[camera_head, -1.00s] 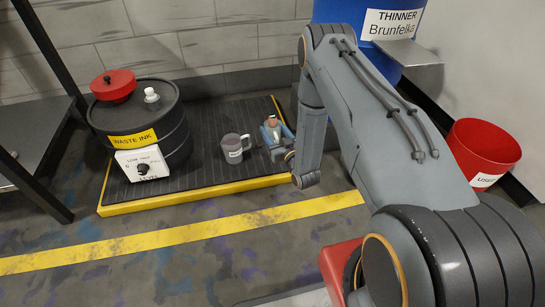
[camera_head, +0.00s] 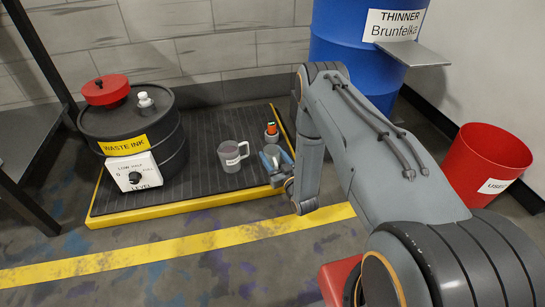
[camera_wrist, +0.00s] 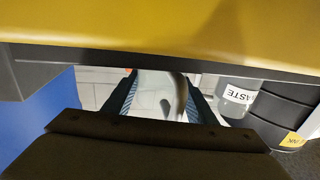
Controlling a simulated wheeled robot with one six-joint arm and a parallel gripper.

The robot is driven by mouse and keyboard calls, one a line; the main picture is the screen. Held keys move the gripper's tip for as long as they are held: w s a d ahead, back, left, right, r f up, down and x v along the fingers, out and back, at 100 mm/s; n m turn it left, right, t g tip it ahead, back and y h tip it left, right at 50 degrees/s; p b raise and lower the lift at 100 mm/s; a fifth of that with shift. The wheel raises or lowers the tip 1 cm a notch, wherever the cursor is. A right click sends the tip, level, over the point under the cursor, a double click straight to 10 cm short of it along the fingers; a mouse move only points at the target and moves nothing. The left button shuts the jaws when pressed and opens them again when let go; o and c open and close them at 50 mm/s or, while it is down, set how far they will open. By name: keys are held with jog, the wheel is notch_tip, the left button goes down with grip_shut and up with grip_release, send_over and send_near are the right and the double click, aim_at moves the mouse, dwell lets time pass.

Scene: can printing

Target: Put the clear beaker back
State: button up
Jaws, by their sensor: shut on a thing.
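My gripper (camera_head: 276,160) is over the right end of the dark ribbed platform, to the right of the grey mug-shaped beaker. In the wrist view, a pale, see-through thing (camera_wrist: 153,92) with a curved grey handle sits between the two fingers. I take it to be the clear beaker, with the gripper shut on it. In the head view it can hardly be made out. The grey beaker (camera_head: 232,157) stands upright on the platform (camera_head: 205,122). Its label reads WASTE in the wrist view (camera_wrist: 238,96).
The WASTE INK drum (camera_head: 175,150) fills the platform's left side. A blue THINNER drum (camera_head: 345,50) with a metal shelf (camera_head: 412,52) and a red bin (camera_head: 485,160) are at right.

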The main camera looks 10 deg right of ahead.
jog(key=shift+f, duration=0.2)
jog(key=o, duration=1.2)
jog(key=shift+r, duration=0.1)
jog(key=shift+r, duration=0.15)
jog(key=s+p, duration=0.1)
jog(key=s, duration=0.3)
jog(key=s+d+p, duration=0.1)
jog(key=s+p, duration=0.1)
jog(key=s, duration=0.2)
jog(key=s+d+p, duration=0.1)
jog(key=s+p, duration=0.1)
jog(key=s, duration=0.2)
jog(key=shift+d, duration=0.15)
jog(key=shift+w, duration=0.1)
